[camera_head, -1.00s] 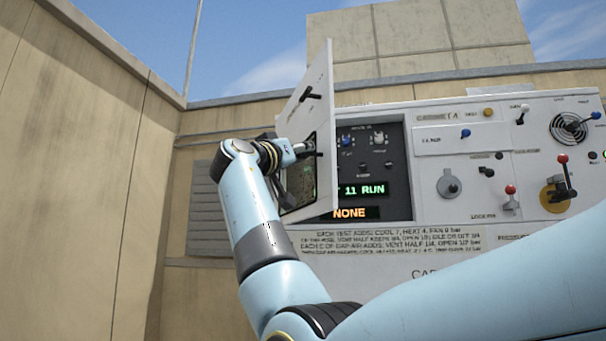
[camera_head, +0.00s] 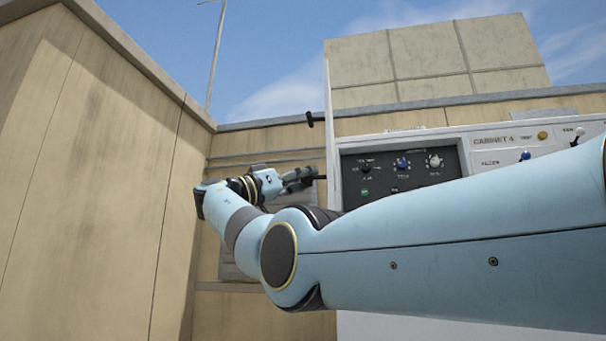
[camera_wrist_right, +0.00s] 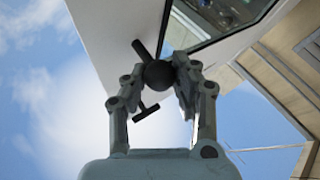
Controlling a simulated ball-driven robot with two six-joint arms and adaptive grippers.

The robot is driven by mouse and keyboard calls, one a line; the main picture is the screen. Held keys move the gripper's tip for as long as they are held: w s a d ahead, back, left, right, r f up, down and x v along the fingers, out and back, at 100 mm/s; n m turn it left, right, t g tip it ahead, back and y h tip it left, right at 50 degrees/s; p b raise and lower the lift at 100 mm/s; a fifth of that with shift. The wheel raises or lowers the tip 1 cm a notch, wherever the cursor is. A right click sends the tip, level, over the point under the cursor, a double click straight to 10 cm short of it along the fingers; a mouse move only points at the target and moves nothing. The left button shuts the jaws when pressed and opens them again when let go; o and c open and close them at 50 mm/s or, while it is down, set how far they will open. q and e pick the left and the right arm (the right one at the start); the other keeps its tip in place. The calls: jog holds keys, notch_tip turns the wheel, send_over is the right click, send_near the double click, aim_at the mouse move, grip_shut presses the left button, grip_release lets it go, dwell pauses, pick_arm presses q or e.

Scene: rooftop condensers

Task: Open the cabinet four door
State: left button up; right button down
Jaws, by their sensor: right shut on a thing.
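The cabinet four door (camera_head: 331,140) stands swung out, nearly edge-on in the head view, at the left side of the dark control recess (camera_head: 385,182). My right gripper (camera_head: 312,178) is at the door's left face, shut on its black handle (camera_wrist_right: 158,74). In the right wrist view the fingers (camera_wrist_right: 160,82) close around the handle's round black end, with the white door panel (camera_wrist_right: 115,25) and its window (camera_wrist_right: 210,20) behind. A second black handle (camera_head: 311,120) sticks out higher on the door. My left gripper is not in view.
The white console bears a "CABINET 4" label (camera_head: 492,140), a blue-tipped lever (camera_head: 526,155) and an amber lamp (camera_head: 542,135). My right arm hides much of its lower front. A beige wall (camera_head: 90,150) stands close at left.

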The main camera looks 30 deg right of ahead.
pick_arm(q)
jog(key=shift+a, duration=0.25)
pick_arm(e)
jog(key=shift+w+a+f, duration=0.1)
jog(key=shift+w+f, duration=0.15)
jog(key=shift+f, duration=0.3)
jog(key=c, duration=1.3)
grip_release()
jog(key=o, duration=0.3)
jog(key=shift+w+d, duration=0.15)
jog(key=shift+d, duration=0.05)
jog(key=shift+a+r, duration=0.1)
jog(key=shift+r, duration=0.15)
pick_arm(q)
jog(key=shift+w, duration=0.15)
pick_arm(e)
jog(key=v, duration=0.7)
jog(key=shift+a+f, duration=0.15)
jog(key=shift+a, duration=0.05)
